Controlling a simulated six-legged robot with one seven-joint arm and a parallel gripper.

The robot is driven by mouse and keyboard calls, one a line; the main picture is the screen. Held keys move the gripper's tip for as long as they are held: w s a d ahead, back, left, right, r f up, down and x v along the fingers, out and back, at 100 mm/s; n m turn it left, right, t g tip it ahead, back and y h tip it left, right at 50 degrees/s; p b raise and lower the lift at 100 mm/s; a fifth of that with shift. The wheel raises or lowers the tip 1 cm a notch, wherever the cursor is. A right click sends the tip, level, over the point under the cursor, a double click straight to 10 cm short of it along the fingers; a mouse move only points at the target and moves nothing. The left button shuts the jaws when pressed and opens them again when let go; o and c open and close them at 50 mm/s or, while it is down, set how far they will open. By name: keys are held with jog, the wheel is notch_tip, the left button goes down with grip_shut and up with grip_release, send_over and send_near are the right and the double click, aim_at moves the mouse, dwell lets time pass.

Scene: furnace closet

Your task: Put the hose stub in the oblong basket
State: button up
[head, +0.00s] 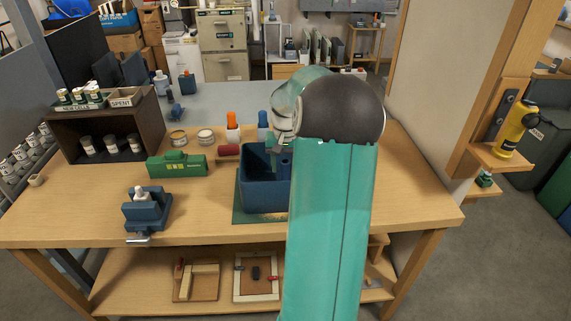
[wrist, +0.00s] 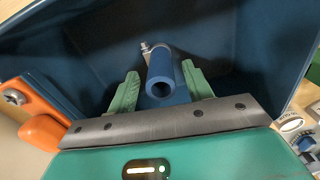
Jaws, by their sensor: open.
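The hose stub (wrist: 168,78) is a short blue tube with a metal fitting at its far end. In the wrist view it lies between the two green fingers of my gripper (wrist: 160,70), which are apart, with visible gaps on both sides. Dark blue walls of the oblong basket (wrist: 75,50) surround it, so the stub is inside the basket; whether it rests on the floor is hard to tell. In the head view the basket (head: 262,197) stands on the bench, and my arm hides its right side.
A green box (head: 177,164) and a blue vise (head: 147,210) stand left of the basket. A red cylinder (head: 228,150), an orange-capped bottle (head: 232,128) and a blue-capped bottle (head: 263,127) are behind it. A dark shelf (head: 108,135) is at far left.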

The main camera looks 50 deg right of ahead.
notch_tip(320, 180, up, 12)
jog(key=shift+r, duration=0.15)
dwell(0.3)
jog(key=w+a+r+n+t+h, duration=0.1)
jog(key=a+r+n, duration=0.15)
jog(key=a, duration=0.85)
jog(key=w+a+r+n+t+h, duration=0.1)
jog(key=a+r+n, duration=0.15)
jog(key=a, duration=0.85)
jog(key=s+a+f+n+t, duration=0.1)
jog(key=s+a+n, duration=0.1)
jog(key=a, duration=0.5)
jog(key=s+a+f+n+t+y, duration=0.1)
jog(key=s+a, duration=0.4)
jog(key=a, duration=0.1)
jog(key=s+a+f+n+t+y, duration=0.1)
jog(key=s+a+n, duration=0.1)
jog(key=s+a, duration=0.2)
jog(key=a, duration=0.3)
jog(key=shift+s+a+f+n+t, duration=0.15)
jog(key=shift+a+f+n+t, duration=0.15)
jog(key=shift+a+f, duration=0.1)
